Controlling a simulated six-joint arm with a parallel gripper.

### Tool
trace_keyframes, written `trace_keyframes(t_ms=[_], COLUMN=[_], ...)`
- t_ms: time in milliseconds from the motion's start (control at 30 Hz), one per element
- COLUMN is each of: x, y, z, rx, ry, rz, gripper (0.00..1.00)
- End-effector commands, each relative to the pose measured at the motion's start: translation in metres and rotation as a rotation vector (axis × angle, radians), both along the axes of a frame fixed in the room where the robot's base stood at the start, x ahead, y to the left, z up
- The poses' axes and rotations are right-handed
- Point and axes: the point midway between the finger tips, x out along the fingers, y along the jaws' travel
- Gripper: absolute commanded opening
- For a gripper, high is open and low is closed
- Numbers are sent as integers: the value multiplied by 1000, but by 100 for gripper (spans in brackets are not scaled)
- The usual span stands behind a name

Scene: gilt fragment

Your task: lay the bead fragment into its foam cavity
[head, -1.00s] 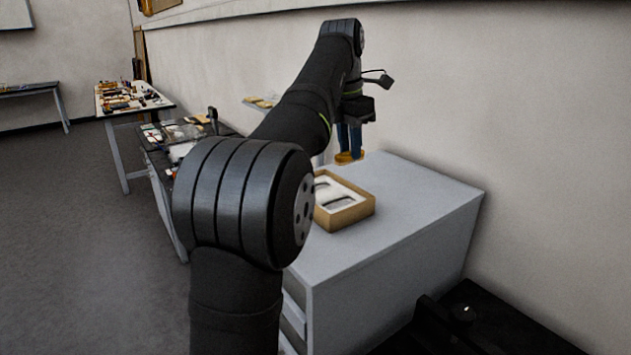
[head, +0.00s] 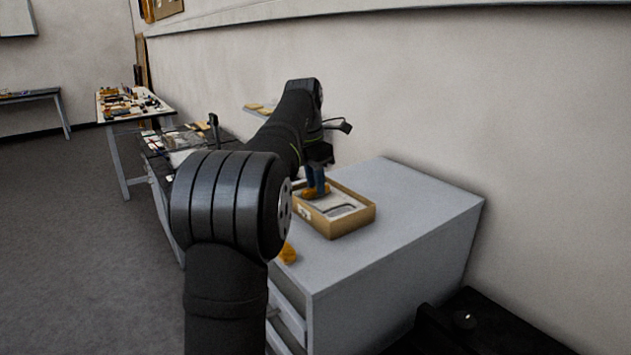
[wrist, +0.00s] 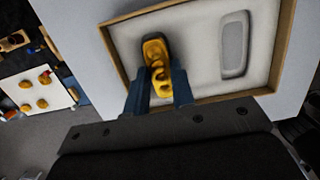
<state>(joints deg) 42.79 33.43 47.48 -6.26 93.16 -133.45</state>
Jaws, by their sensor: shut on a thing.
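The gilt bead fragment (wrist: 157,66) is a knobbly golden piece, held between the blue fingers of my gripper (wrist: 158,88) in the wrist view. In the head view my gripper (head: 315,184) is over the left part of the foam box, with the golden fragment (head: 316,192) at its fingertips. The box has a tan wall (head: 352,224) and a pale foam insert (wrist: 196,30). A long rounded cavity (wrist: 234,45) lies empty to the right of the fragment.
The box stands on a grey cabinet (head: 400,215) against the wall. Another golden piece (head: 288,253) lies near the cabinet's left edge, partly behind my arm. A white board with several orange-gold pieces (wrist: 38,90) shows at left in the wrist view. The cabinet top right of the box is clear.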

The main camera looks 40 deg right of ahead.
Motion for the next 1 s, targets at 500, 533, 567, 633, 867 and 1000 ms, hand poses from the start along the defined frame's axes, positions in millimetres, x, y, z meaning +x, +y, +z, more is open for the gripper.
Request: trace_keyframes(t_ms=[500, 533, 567, 633, 867, 1000], x=[0, 0, 0, 0, 0, 1], y=[0, 0, 0, 0, 0, 3], z=[-6, -6, -6, -6, 1, 22], rx=[1, 1, 1, 1, -1, -2], ry=[1, 1, 1, 1, -1, -2], rz=[0, 0, 0, 0, 0, 0], gripper=[44, 44, 44, 44, 44, 44])
